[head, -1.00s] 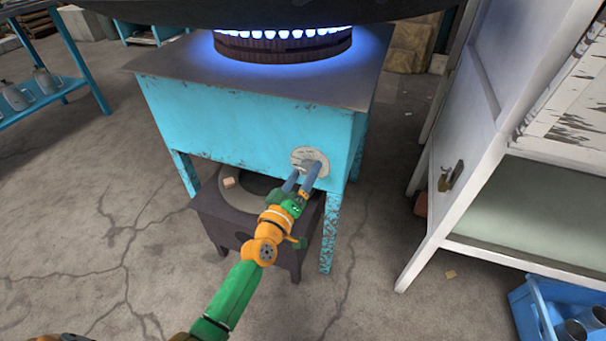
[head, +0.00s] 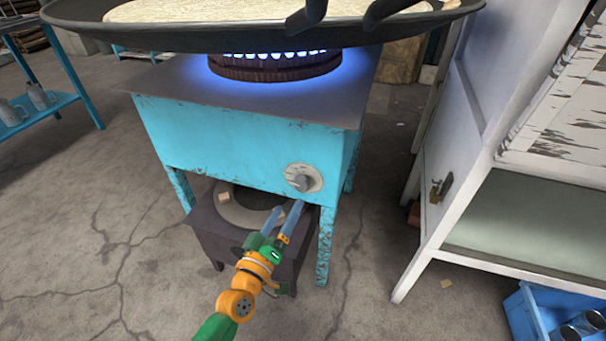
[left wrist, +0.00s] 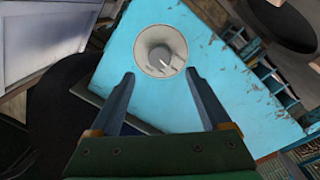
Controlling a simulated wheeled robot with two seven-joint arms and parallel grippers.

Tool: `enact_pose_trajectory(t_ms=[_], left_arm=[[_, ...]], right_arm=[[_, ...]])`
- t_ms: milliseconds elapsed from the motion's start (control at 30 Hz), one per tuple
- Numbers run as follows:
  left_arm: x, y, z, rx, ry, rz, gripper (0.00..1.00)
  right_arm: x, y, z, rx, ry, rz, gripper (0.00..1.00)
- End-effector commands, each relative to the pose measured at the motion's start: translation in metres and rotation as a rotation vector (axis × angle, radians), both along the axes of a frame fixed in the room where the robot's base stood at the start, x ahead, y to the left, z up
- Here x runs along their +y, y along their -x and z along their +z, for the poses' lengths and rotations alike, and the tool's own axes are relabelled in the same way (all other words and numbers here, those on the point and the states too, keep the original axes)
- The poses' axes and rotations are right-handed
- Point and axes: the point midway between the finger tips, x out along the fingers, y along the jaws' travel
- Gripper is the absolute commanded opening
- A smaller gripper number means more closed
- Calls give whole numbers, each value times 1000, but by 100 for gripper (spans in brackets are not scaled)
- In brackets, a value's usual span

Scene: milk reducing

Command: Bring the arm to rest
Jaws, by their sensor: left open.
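My left gripper (head: 283,221) is in front of the turquoise stove (head: 225,133), just below its round control knob (head: 303,178). Its two fingers are apart with nothing between them. In the left wrist view the open fingers (left wrist: 162,100) point toward the stove front, and the pale knob (left wrist: 160,51) shows beyond their tips, clear of them. Blue flames burn on the burner (head: 275,65) under a wide dark pan (head: 190,37) holding something pale. My right gripper does not show.
A dark low stand with a round opening (head: 245,218) sits under the stove, close to my left gripper. A white cabinet (head: 470,215) stands at right, with a blue crate (head: 520,312) holding cans. A turquoise shelf (head: 70,75) stands at far left. The floor at left is clear.

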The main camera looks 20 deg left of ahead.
Motion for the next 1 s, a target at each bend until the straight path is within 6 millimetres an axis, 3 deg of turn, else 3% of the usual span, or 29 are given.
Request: enact_pose_trajectory(t_ms=[67, 133, 200, 267, 300, 367, 400, 500, 600, 700, 1000], left_arm=[[0, 0, 1, 8, -6, -1, 81], [-2, 4, 0, 74, -50, -9, 81], [-5, 19, -13, 227, -152, -37, 81], [-6, 49, -32, 413, -276, -87, 81], [-6, 80, -48, 550, -365, -134, 81], [-4, 137, -67, 753, -490, -223, 81], [-1, 179, -76, 878, -567, -289, 81], [9, 270, -86, 1115, -707, -435, 81], [18, 334, -85, 1262, -791, -547, 81], [23, 366, -85, 1334, -833, -609, 81], [25, 375, -87, 1353, -845, -627, 81]], right_arm=[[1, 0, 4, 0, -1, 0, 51], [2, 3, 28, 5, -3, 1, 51], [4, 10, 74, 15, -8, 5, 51], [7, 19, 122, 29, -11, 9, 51], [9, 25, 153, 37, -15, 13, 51], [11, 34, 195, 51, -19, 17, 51], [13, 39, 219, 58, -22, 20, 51], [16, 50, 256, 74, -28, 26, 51], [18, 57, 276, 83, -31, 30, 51], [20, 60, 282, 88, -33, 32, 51], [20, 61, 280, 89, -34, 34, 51]])
